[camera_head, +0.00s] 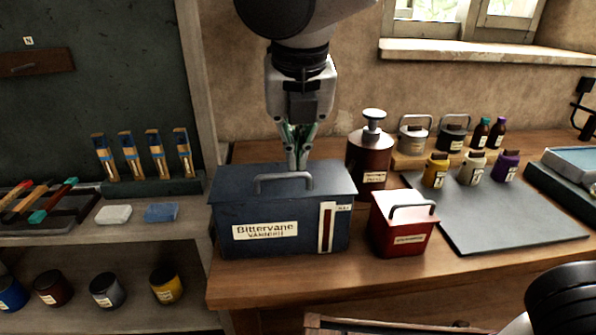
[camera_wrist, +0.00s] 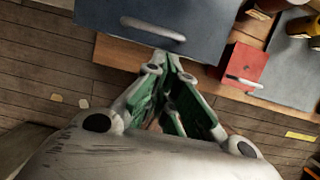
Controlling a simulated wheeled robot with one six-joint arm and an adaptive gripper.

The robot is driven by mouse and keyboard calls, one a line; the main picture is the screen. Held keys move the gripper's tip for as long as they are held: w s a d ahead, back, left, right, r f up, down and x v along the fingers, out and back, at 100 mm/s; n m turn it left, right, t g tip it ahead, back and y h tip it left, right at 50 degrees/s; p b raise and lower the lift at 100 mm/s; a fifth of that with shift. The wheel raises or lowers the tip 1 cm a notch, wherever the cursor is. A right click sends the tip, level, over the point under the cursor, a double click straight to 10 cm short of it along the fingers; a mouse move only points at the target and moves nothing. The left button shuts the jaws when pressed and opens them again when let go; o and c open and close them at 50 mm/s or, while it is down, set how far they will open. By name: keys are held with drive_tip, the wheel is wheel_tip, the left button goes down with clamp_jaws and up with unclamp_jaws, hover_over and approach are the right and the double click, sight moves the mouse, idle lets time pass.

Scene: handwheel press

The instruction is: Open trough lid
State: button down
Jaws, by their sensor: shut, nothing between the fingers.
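The trough (camera_head: 222,240) is a dark blue box with a cream label and a red-and-white gauge strip, standing on the wooden bench. Its lid (camera_head: 232,184) is shut and carries a grey bar handle (camera_head: 284,178); the lid (camera_wrist: 205,22) and handle (camera_wrist: 153,28) also show in the wrist view. My gripper (camera_head: 297,164) points down over the lid, close to the handle in the picture. In the wrist view my gripper (camera_wrist: 163,62) has its fingertips together and empty, apart from the handle.
A small red box (camera_head: 385,240) with its own handle stands just right of the trough. Behind it is a brown pump bottle (camera_head: 369,158). A shelf (camera_head: 150,232) stands left.

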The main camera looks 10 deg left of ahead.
sight(294, 197)
drive_tip(key=x, duration=0.9)
drive_tip(key=shift+f, duration=0.3)
drive_tip(key=shift+r, duration=0.15)
